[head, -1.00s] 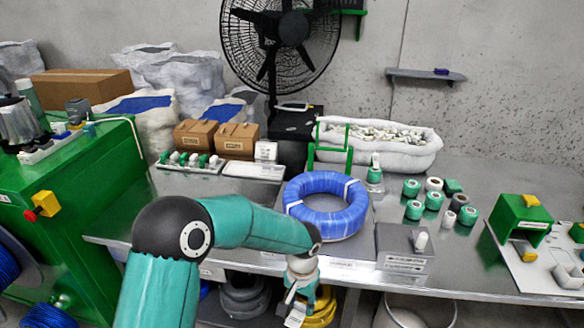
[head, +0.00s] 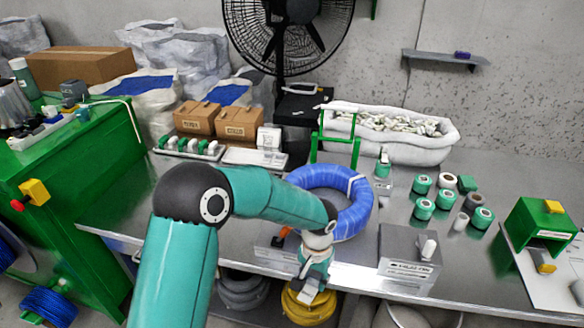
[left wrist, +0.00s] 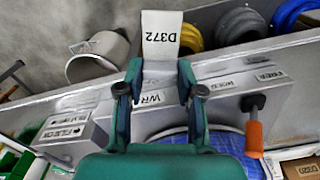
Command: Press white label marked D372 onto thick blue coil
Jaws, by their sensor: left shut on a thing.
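The thick blue coil (head: 352,212) lies on the metal table in the head view, with white bands around it; my left arm covers part of its left side. It also shows at the bottom of the left wrist view (left wrist: 228,142). My left gripper (head: 312,280) is at the table's front edge, in front of the coil. In the left wrist view the left gripper (left wrist: 158,82) is shut on the white label (left wrist: 160,38), whose mark D372 reads upside down. The label is apart from the coil. My right gripper is not in view.
A grey box (head: 408,250) stands at the table's front edge, right of the coil. A green frame (head: 335,145) stands behind the coil. Several green and white rolls (head: 424,208) lie to the right. An orange-handled tool (left wrist: 254,136) is near the coil.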

